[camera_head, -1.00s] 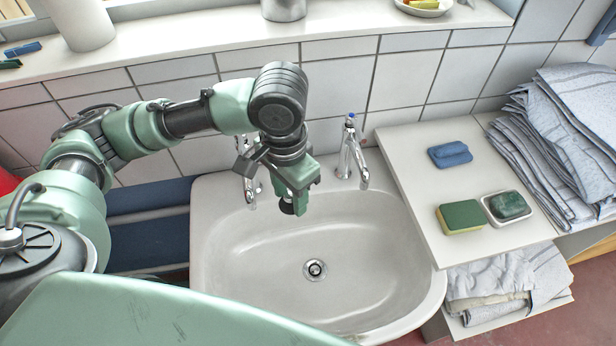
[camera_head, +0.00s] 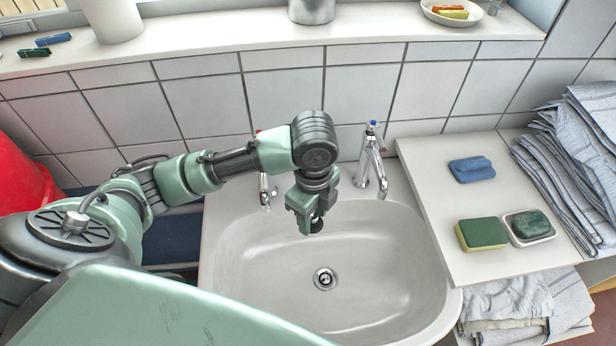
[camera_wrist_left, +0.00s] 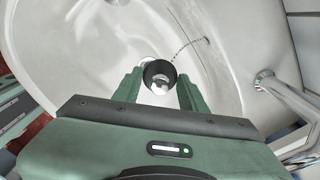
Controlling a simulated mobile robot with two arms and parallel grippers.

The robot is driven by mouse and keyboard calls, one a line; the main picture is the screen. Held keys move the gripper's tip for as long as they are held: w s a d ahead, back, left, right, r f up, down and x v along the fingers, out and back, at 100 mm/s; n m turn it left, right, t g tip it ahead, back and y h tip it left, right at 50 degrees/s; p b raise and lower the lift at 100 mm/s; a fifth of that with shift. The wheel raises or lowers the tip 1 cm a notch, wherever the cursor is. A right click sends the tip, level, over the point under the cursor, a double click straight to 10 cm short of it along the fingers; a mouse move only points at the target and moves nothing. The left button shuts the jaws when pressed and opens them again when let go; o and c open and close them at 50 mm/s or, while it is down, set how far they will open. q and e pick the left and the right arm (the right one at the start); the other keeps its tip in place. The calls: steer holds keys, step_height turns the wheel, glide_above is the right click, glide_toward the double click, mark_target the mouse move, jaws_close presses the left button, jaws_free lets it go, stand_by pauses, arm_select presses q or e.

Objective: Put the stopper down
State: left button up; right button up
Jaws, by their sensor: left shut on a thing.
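My left gripper (camera_head: 312,224) is over the back of the white washbasin (camera_head: 250,270), below and between the two taps. It is shut on a small dark stopper (camera_head: 317,225), partly hidden by the fingers. The drain (camera_head: 324,278) is an open metal ring in the basin floor, in front of the stopper in the head view. My right gripper is not in view.
The right tap (camera_head: 373,160) and left tap (camera_head: 266,185) stand at the basin's back edge, close to my gripper. The shelf's front left part is bare.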

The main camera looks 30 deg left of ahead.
arm_select(q)
steer(key=w+a, duration=0.3)
steer(key=w, duration=0.1)
steer(key=w+a+f+p, duration=0.1)
steer(key=w+a, duration=0.2)
steer(key=w, duration=0.1)
steer(key=w+a+p, duration=0.1)
steer(key=w+a, duration=0.3)
steer(key=w, duration=0.1)
steer(key=shift+f, duration=0.35)
step_height(320, 180, down, 5)
steer(key=shift+d+r+p, duration=0.1)
steer(key=shift+r+p, duration=0.1)
steer(key=shift+p, duration=0.55)
steer(key=shift+w+f, duration=0.15)
steer(key=shift+f, duration=0.05)
steer(key=shift+a+f, duration=0.2)
steer(key=shift+f, duration=0.15)
steer(key=o, duration=1.4)
steer(key=shift+c, duration=0.2)
